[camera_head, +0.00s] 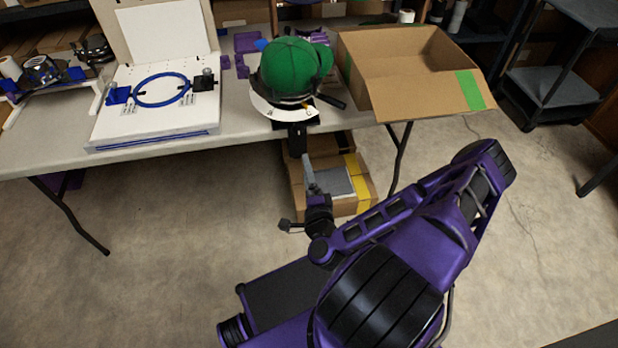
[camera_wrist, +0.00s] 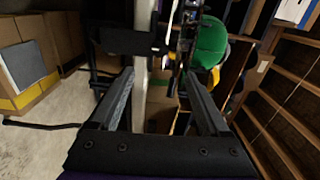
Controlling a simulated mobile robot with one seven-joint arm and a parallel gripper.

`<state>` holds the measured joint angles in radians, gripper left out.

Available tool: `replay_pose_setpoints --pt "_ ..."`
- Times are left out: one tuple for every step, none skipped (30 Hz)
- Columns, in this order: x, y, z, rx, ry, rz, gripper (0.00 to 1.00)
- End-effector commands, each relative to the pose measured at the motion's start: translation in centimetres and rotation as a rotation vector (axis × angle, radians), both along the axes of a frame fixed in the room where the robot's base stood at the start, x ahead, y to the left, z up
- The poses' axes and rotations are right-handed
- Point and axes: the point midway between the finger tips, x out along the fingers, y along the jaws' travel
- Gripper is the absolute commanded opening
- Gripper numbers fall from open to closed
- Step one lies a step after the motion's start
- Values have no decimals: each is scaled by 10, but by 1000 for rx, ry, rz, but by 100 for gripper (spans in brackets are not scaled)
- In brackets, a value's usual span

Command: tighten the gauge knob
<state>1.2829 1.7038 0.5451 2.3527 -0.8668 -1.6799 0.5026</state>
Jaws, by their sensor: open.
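No part is clearly readable as the gauge knob. A small grey knob-like cylinder (camera_head: 208,72) stands on a black block at the right of the blue ring (camera_head: 161,90) on the white board. A white, partly hidden dial-like disc (camera_head: 268,108) lies under the green cap (camera_head: 290,66), with a black bracket (camera_head: 297,138) below it at the table's front edge. My gripper (camera_head: 308,174) is below and in front of this bracket. In the wrist view my gripper (camera_wrist: 160,76) is open, with nothing between its fingers; the bracket (camera_wrist: 130,42) and the cap (camera_wrist: 210,42) are beyond it.
The table (camera_head: 60,146) has its front edge just beyond my gripper. An open cardboard box (camera_head: 410,80) stands on its right. A carton (camera_head: 298,190) sits on the floor behind my gripper. A dark cart (camera_head: 550,95) is at the far right. Floor is clear at left.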

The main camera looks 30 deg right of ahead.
Motion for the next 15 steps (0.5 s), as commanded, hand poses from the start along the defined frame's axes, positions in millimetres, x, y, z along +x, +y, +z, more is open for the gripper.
replay_pose_setpoints --pt "-7 2 -1 1 2 1 80" --pt "-10 3 0 -1 1 0 80" --pt "-14 4 0 0 2 0 80" --pt "-16 5 0 0 2 0 80" --pt "-18 5 0 -1 1 0 80" --pt "-20 6 0 0 0 0 80" --pt "-20 6 0 0 0 0 80" --pt "-21 6 0 0 0 0 80" --pt "-22 6 0 -1 -1 -1 80" --pt "-22 6 0 -1 -1 -1 80" --pt "-22 6 0 -1 -1 -1 80" --pt "-22 6 0 -1 -1 -1 80" --pt "-22 6 0 -1 -1 0 80" --pt "-22 6 0 -1 0 0 80" --pt "-22 6 0 -1 0 0 80"
